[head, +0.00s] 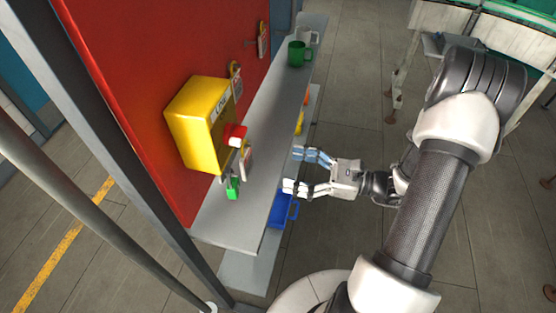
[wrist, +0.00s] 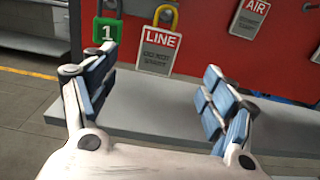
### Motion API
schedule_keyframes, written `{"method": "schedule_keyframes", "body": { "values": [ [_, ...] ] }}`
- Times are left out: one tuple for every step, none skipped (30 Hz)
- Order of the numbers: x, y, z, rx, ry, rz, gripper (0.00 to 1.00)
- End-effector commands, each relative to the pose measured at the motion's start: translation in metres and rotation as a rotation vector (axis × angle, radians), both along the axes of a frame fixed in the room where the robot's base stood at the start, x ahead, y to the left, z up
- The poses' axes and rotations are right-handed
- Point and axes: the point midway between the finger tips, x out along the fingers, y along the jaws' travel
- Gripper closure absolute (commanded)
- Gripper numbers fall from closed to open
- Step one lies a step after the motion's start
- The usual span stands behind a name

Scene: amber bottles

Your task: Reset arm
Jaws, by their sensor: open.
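My gripper (head: 296,171) is open and empty, its two fingers spread at the front edge of the grey shelf (head: 262,150). In the wrist view the blue-padded fingers (wrist: 155,92) stand apart with nothing between them. Beyond them a green padlock marked 1 (wrist: 106,30) and a white tag reading LINE (wrist: 158,50) hang in front of the red panel. The green padlock (head: 232,188) also shows in the head view, below the yellow box. My arm reaches in from the lower right.
A yellow box (head: 195,122) with a red part (head: 235,133) is on the red panel (head: 150,60). A green mug (head: 298,54) and a pale mug (head: 308,35) stand at the shelf's far end. A blue container (head: 281,212) sits below the shelf. An AIR tag (wrist: 250,18) hangs at right.

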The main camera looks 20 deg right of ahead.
Motion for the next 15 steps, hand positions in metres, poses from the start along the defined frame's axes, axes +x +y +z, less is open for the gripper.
{"method": "schedule_keyframes", "body": {
  "values": [
    [-0.001,-0.002,0.000,0.000,0.000,-0.001,0.23],
    [-0.002,-0.003,0.000,0.000,0.000,0.000,0.23],
    [-0.003,-0.003,0.000,0.000,0.000,0.000,0.23],
    [-0.003,-0.003,0.000,0.000,0.000,0.001,0.23],
    [-0.003,-0.003,0.000,0.000,0.000,0.001,0.23],
    [-0.003,-0.003,0.000,0.000,0.000,0.001,0.23],
    [-0.003,-0.003,0.000,0.000,0.000,0.001,0.23],
    [-0.003,-0.003,0.000,-0.001,0.000,0.003,0.23],
    [-0.003,-0.001,0.002,-0.007,-0.003,0.011,0.23],
    [-0.004,0.001,0.003,-0.016,-0.005,0.022,0.23],
    [-0.004,0.005,0.006,-0.029,-0.010,0.039,0.23],
    [-0.006,0.011,0.011,-0.056,-0.017,0.072,0.23],
    [-0.009,0.018,0.014,-0.083,-0.024,0.105,0.23],
    [-0.012,0.026,0.019,-0.114,-0.033,0.144,0.23],
    [-0.018,0.038,0.026,-0.165,-0.048,0.206,0.23]
  ]
}}
